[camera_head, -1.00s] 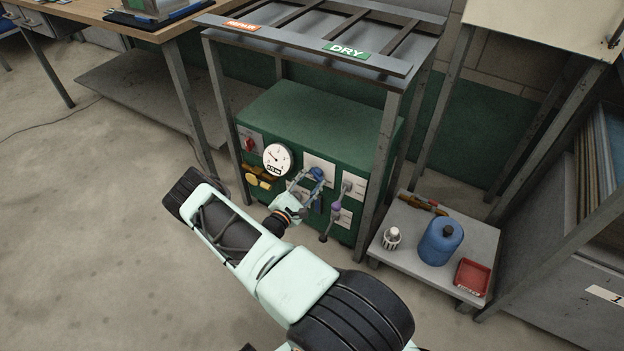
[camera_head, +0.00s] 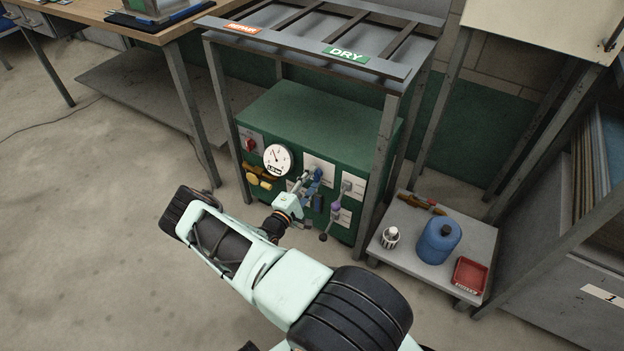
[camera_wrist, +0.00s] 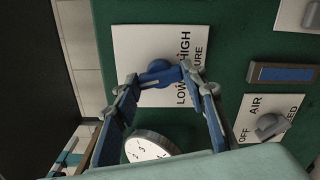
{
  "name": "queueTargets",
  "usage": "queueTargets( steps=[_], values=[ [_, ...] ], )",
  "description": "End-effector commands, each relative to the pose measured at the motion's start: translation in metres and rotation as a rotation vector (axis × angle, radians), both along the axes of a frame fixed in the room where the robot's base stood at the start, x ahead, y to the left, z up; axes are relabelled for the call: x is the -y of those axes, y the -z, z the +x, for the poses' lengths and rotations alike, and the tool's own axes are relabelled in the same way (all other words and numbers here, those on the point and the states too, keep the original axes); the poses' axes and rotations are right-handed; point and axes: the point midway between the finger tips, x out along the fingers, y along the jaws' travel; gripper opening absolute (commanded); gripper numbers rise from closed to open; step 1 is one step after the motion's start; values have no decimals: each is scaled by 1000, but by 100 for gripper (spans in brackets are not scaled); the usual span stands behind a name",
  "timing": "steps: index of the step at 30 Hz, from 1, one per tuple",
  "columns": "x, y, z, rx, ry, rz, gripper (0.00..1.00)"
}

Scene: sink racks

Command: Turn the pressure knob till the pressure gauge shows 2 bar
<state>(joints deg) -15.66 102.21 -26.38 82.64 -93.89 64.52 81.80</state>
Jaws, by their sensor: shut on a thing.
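The blue pressure knob (camera_head: 317,173) is on a white plate on the front of the green machine. In the wrist view the knob (camera_wrist: 160,68) sits on the plate marked HIGH, LOW and PRESSURE, the last partly hidden. My gripper (camera_head: 311,181) reaches it from the front, and its two fingers (camera_wrist: 160,78) close on either side of the knob. The round white pressure gauge (camera_head: 277,158) is left of the knob. Its needle points up and slightly left, and its small readout is too blurred to read surely. The gauge (camera_wrist: 150,147) is partly cut off in the wrist view.
A red switch (camera_head: 250,144) and yellow valves (camera_head: 260,178) are left on the panel. A lever with a purple part (camera_head: 336,207) is close on the right. The rack's metal legs (camera_head: 380,165) frame the machine. A low cart (camera_head: 405,265) stands at right.

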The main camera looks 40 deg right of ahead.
Motion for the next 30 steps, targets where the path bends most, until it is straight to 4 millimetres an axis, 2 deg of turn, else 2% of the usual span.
queueTargets(
  steps=[13,14,18,26,30],
  values=[
    [-1,0,0,7,-1,3,15],
    [-1,0,0,7,-1,3,42],
    [-1,0,0,6,-1,3,56],
    [-1,0,0,6,-1,3,56],
    [-11,0,-3,6,-3,3,56]
  ],
)
